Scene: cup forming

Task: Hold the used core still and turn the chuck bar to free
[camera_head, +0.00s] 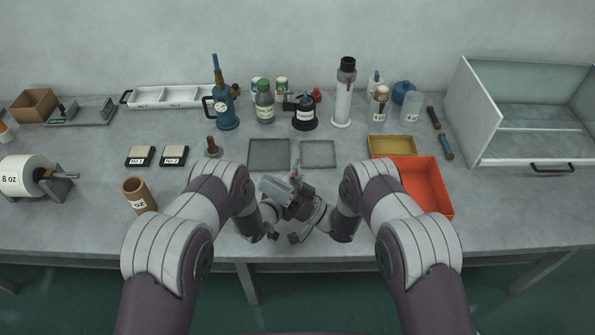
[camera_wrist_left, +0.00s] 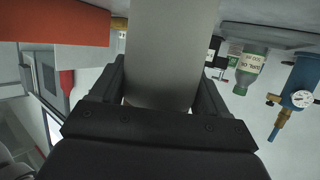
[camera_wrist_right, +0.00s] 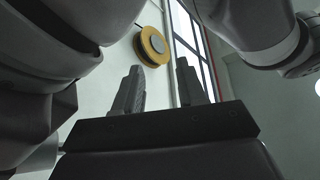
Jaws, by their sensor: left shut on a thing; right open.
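A plain grey cylinder, which looks like the used core (camera_wrist_left: 172,45), stands between the fingers of my left gripper (camera_wrist_left: 160,85) in the left wrist view. The left gripper is shut on it. In the head view both grippers are close together over the front middle of the bench, and parts of them overlap. My right gripper (camera_head: 292,206) is there; in the right wrist view (camera_wrist_right: 158,85) its two fingers are apart with nothing between them. I cannot clearly make out a chuck bar; a small reddish piece shows by the grippers, and I cannot tell what it is.
An orange tray (camera_head: 440,190) and a yellow tray (camera_head: 392,153) lie to the right. Two flat grey trays (camera_head: 268,166) lie behind the grippers. Bottles and a blue pump (camera_head: 226,112) stand at the back. A white roll (camera_head: 18,188) and brown cup (camera_head: 135,206) stand left.

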